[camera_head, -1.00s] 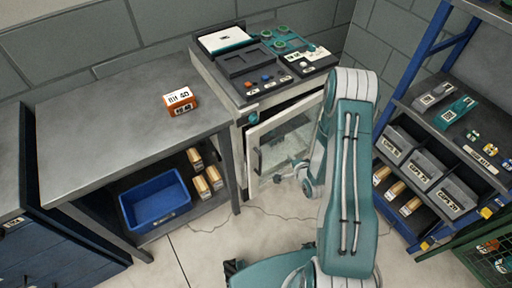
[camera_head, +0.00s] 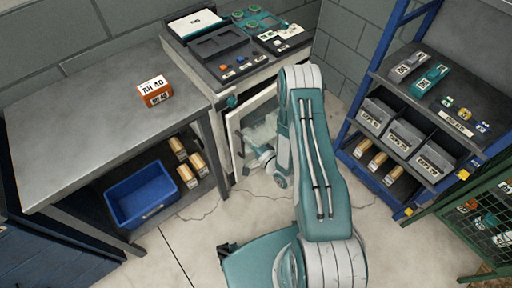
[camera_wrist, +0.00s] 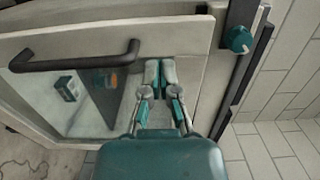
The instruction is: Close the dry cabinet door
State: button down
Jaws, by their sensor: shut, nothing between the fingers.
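The dry cabinet (camera_head: 270,75) stands at the back, below a worktop with controls. Its pale-framed glass door (camera_head: 236,150) appears slightly ajar. In the wrist view the door frame (camera_wrist: 185,45) fills the upper left, with a black bar handle (camera_wrist: 85,62) and a glass pane. A teal knob (camera_wrist: 238,38) sits on the cabinet post to the right. My gripper (camera_wrist: 160,72) is shut and empty, its fingertips at the door frame right of the handle; whether they touch cannot be told. In the head view my gripper (camera_head: 264,155) is partly hidden by my arm.
A grey bench (camera_head: 90,110) with an orange-and-white box (camera_head: 154,92) stands left, a blue bin (camera_head: 140,195) on its lower shelf. A blue-framed rack (camera_head: 350,135) with grey bins stands right, with a green mesh cage (camera_head: 485,215) before it.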

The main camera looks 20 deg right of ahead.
aim_at(233, 127)
jog(key=x, duration=0.6)
